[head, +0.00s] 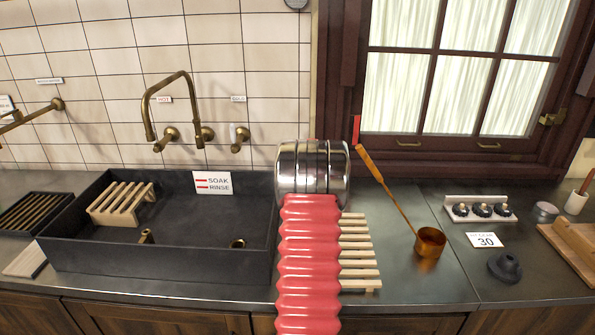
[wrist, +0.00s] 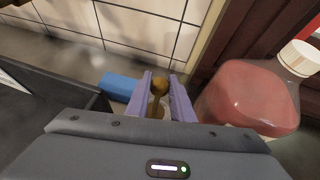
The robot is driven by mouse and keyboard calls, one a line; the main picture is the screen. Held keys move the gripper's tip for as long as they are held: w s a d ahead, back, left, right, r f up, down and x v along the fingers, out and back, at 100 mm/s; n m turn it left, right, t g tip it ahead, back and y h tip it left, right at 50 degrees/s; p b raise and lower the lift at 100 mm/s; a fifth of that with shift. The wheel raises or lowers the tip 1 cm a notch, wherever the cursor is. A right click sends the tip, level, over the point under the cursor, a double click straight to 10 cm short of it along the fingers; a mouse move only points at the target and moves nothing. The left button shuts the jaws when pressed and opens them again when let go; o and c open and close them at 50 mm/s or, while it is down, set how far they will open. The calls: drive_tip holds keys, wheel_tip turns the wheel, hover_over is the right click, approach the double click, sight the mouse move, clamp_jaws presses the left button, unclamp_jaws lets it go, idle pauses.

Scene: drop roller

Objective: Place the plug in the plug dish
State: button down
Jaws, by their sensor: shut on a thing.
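In the wrist view my gripper (wrist: 160,82) has its two purple fingers shut on a brass, round-knobbed thing that looks like the plug (wrist: 158,90). The plug's lower part is hidden by the gripper body. In the head view my red arm and its metal end hide the gripper and what it holds. I cannot make out the plug dish for certain in either view; it may be hidden behind my arm.
The dark sink (head: 160,262) is left of my arm, with a wooden rack (head: 122,203) in it. A pinkish-red bottle (wrist: 245,95) stands close right of the fingers, a blue block (wrist: 118,85) left. A copper ladle (head: 430,242) and black rubber piece (head: 505,267) are right.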

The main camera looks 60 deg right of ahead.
drive_tip(key=shift+f, duration=0.1)
drive_tip(key=c, duration=1.5)
unclamp_jaws()
drive_tip(key=shift+c, duration=0.2)
drive_tip(key=shift+s+a+r, duration=0.15)
drive_tip(key=shift+a+r, duration=0.1)
drive_tip(key=shift+r, duration=0.05)
drive_tip(key=v, duration=1.1)
drive_tip(key=shift+s+a, duration=0.15)
